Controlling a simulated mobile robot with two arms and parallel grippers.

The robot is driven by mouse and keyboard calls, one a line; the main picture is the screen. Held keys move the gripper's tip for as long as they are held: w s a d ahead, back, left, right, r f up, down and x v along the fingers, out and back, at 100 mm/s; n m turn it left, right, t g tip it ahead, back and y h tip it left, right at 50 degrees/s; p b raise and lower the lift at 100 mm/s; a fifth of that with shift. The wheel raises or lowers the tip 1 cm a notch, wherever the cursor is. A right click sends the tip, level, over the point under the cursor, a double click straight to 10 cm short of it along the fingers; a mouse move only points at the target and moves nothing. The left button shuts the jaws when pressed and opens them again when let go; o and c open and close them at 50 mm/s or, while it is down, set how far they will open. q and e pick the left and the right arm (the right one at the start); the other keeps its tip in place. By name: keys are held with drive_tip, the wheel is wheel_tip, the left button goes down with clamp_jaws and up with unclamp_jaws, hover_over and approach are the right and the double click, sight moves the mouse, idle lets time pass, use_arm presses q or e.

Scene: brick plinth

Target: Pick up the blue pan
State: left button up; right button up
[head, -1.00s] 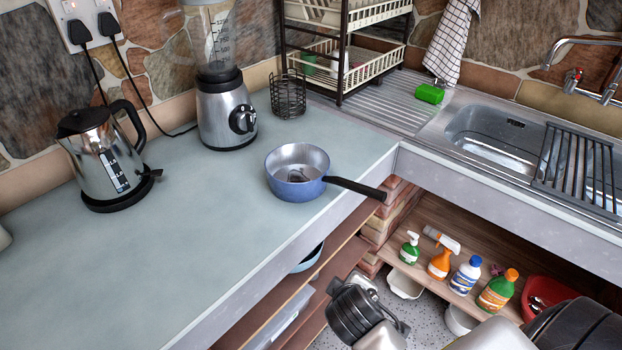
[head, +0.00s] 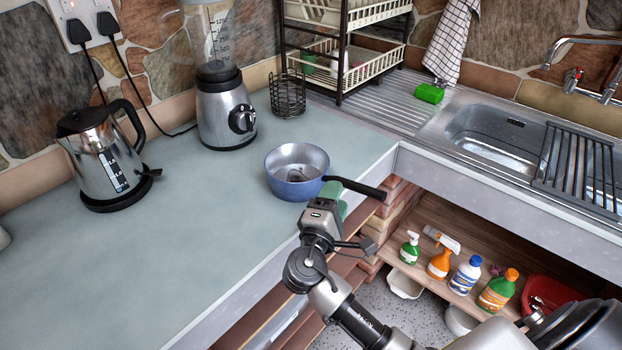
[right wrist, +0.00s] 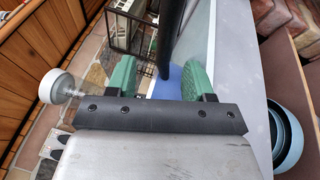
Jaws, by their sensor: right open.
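The blue pan (head: 292,190) stands upright on the grey-green worktop near its front edge, with a silvery inside. Its black handle (head: 365,189) points right, out over the edge. My right gripper (head: 337,197) is at the handle, close to the pan's body, with its green fingers open. In the right wrist view the dark handle (right wrist: 173,35) runs between the two green fingers (right wrist: 160,78), and part of the blue pan (right wrist: 165,88) shows behind. Whether a finger touches the handle I cannot tell. My left gripper is not in view.
A kettle (head: 103,160) and a blender (head: 225,115) stand left and behind on the worktop (head: 190,230). A wire holder (head: 287,95) stands behind the pan. A sink (head: 490,135) is at the right. Bottles (head: 465,275) stand on a lower shelf. The worktop left of the pan is clear.

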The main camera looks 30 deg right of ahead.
sight(345, 179)
drive_tip(key=p+x, duration=0.1)
drive_tip(key=x, duration=0.5)
drive_tip(key=shift+w+d+f+p, duration=0.1)
drive_tip(key=shift+w+d+p, duration=0.1)
drive_tip(key=shift+p, duration=0.2)
drive_tip(key=shift+w+d, duration=0.3)
drive_tip(key=shift+d, duration=0.1)
clamp_jaws()
